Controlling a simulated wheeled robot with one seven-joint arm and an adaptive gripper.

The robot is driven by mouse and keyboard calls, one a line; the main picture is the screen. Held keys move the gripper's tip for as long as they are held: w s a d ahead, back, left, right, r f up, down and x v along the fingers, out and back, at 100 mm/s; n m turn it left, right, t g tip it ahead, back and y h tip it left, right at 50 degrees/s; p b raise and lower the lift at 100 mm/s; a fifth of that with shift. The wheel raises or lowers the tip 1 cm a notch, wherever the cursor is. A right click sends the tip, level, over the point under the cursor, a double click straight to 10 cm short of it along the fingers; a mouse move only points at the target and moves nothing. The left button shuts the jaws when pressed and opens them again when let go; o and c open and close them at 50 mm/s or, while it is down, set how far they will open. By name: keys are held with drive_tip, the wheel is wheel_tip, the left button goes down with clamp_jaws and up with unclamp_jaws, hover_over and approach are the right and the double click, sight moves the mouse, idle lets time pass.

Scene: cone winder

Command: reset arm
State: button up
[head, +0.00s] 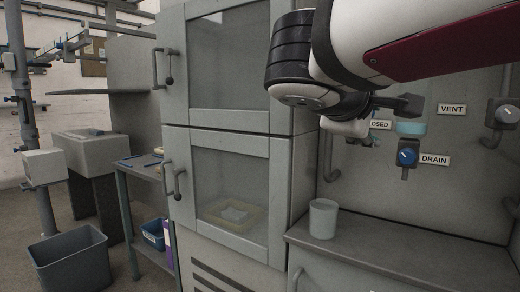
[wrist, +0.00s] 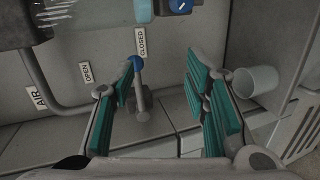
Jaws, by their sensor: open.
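My gripper (head: 385,115) is in the upper right of the head view, in front of the grey panel with the valve labels. In the wrist view my gripper (wrist: 163,62) is open, its two teal-padded fingers spread apart with nothing held between them. A small lever with a blue ball end (wrist: 137,63) shows between the fingers, close to the left one. I cannot tell whether it touches that finger. My arm comes in from the upper right of the head view and hides part of the panel.
A blue DRAIN knob (head: 407,156) is just below my gripper. A pale cup (head: 322,218) stands on the grey ledge (head: 420,262), which is otherwise clear. A cabinet with windowed doors (head: 228,185) is to the left. A grey bin (head: 72,265) stands on the floor.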

drive_tip(key=s+d+f+m+g+y, duration=0.1)
drive_tip(key=s+d+f+m+g, duration=0.25)
drive_tip(key=s+f, duration=0.45)
drive_tip(key=s+d+f+m+g+y, duration=0.2)
drive_tip(key=s+d+f+g, duration=0.15)
drive_tip(key=s+f, duration=0.4)
drive_tip(key=s+a+f+m+g+y, duration=0.2)
drive_tip(key=s+a+f+y, duration=0.1)
drive_tip(key=s+f, duration=0.35)
drive_tip(key=s+a+f+m+g+y, duration=0.25)
drive_tip(key=s+a+f, duration=0.2)
drive_tip(key=s, duration=0.35)
wheel_tip(320, 180, up, 30)
drive_tip(key=t+p, duration=0.4)
drive_tip(key=p, duration=2.5)
drive_tip(key=shift+s+d+r+n+y, duration=0.2)
drive_tip(key=shift+s+n+y, duration=0.1)
drive_tip(key=shift+s+y, duration=0.15)
